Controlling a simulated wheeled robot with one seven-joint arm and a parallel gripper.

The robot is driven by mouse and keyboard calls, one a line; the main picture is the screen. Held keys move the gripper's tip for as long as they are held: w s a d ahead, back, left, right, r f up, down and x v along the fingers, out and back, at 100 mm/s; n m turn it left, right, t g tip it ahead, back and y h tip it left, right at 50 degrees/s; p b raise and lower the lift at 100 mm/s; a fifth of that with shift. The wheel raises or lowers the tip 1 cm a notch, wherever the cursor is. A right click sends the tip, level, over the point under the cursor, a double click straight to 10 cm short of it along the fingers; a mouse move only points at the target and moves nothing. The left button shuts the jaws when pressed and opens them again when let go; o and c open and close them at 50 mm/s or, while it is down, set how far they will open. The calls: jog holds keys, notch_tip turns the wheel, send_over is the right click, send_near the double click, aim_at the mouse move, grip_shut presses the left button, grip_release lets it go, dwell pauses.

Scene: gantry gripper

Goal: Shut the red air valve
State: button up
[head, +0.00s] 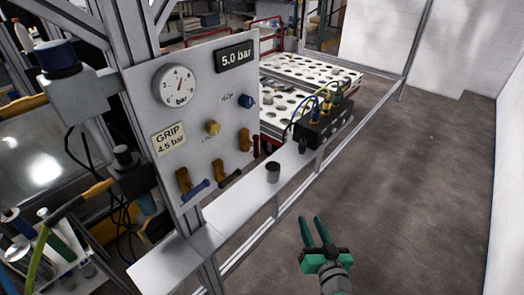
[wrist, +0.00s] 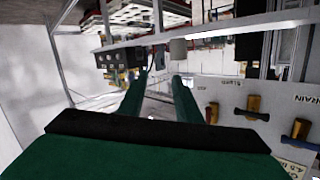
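The red air valve (head: 256,147) is on the lower right of the grey panel (head: 195,95). Its dark red lever looks upright beside a brass body (head: 244,140). In the wrist view a brass valve body (wrist: 212,112) stands right of my fingers, but its lever colour is unclear. My gripper (head: 312,230) has two green fingers apart with nothing between them. It is in free air, right of and in front of the panel, clear of the valve. It also shows in the wrist view (wrist: 157,92).
The panel also holds a blue-lever valve (head: 194,190), a black-lever valve (head: 231,178), a gauge (head: 176,86) and a 5.0 bar display (head: 236,57). Open floor (head: 420,190) lies right.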

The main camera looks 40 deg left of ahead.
jog(key=w+a+r+n+g+y, duration=0.1)
jog(key=a+r+n+g+y, duration=0.35)
jog(key=r, duration=0.65)
jog(key=n+g+y, duration=0.2)
jog(key=n, duration=0.2)
send_near(255, 146)
jog(key=x, duration=0.7)
jog(key=shift+w+a+r, duration=0.2)
jog(key=shift+w+a, duration=0.05)
jog(key=shift+w, duration=0.15)
jog(key=shift+h, duration=0.25)
grip_shut()
